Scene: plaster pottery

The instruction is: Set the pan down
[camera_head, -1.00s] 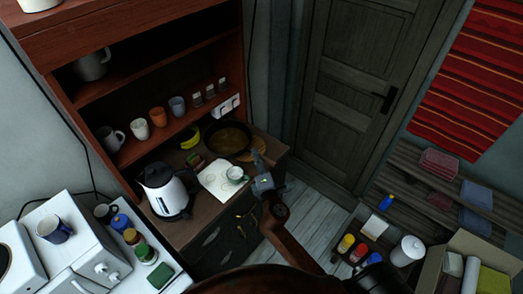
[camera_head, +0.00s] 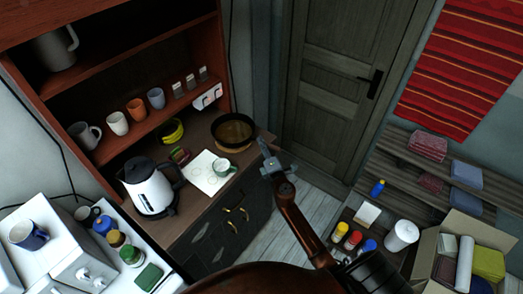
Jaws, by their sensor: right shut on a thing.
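The dark round pan (camera_head: 234,129) is over a round wooden board (camera_head: 236,149) at the right end of the brown cabinet top. The board's rim shows below the pan's near edge. I cannot tell whether the pan touches the board. My right gripper (camera_head: 264,148) is just right of and nearer than the pan, at the cabinet's edge. It is shut on the pan, on the handle side. The handle itself is too dark and small to make out. My left gripper is out of view.
A shelf with mugs (camera_head: 136,108) rises behind.

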